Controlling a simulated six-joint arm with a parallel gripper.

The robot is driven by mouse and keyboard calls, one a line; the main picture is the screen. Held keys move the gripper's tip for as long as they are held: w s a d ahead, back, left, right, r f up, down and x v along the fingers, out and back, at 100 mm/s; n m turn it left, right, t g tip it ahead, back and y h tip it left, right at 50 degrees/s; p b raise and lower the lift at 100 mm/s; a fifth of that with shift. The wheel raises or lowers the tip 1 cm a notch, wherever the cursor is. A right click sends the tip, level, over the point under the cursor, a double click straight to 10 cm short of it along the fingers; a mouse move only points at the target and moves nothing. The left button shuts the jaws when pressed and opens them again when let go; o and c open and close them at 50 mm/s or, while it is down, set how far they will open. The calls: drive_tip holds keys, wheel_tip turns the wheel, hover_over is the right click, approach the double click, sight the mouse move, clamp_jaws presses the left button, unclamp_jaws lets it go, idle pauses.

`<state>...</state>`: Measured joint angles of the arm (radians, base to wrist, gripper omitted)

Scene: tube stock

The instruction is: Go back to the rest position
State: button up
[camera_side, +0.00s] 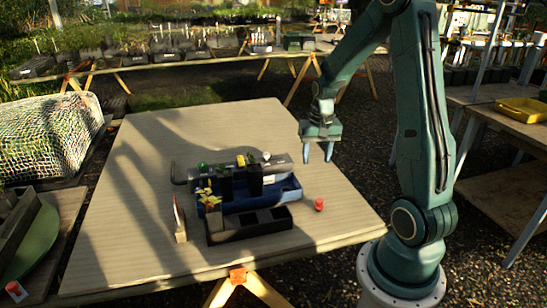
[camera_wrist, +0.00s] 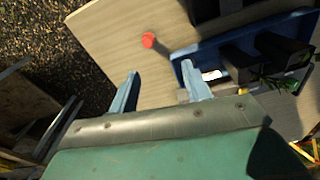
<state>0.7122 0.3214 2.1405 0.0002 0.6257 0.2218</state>
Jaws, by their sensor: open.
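My gripper (camera_side: 318,152) is open and empty, held above the right side of the wooden table with its fingers pointing down. In the wrist view its two fingers (camera_wrist: 163,92) are spread apart with nothing between them. A blue tray (camera_side: 287,193) with dark pots and plants in it lies to the left of and below my gripper. It also shows in the wrist view (camera_wrist: 232,45), close to the right finger in the picture.
A red cylinder (camera_side: 319,204) stands on the table (camera_side: 135,215) right of the tray. A black divided tray (camera_side: 222,237) sits in front of the blue one. A small upright holder (camera_side: 181,236) stands to its left. The table's back area is clear. A yellow bin (camera_side: 522,109) is on a bench at right.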

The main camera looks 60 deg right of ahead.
drive_tip(key=a+r+n+t, duration=0.1)
drive_tip(key=a+r+n, duration=0.2)
drive_tip(key=a+r, duration=0.4)
drive_tip(key=s+a+r+n+t, duration=0.2)
drive_tip(key=s+a+r+n, duration=0.2)
drive_tip(key=a, duration=0.4)
drive_tip(key=s+a+r+n+t, duration=0.2)
drive_tip(key=s+a+r, duration=0.4)
drive_tip(key=a, duration=0.3)
drive_tip(key=shift+s+a+n, duration=0.2)
drive_tip(key=shift+s+n, duration=0.05)
drive_tip(key=shift+n, duration=0.65)
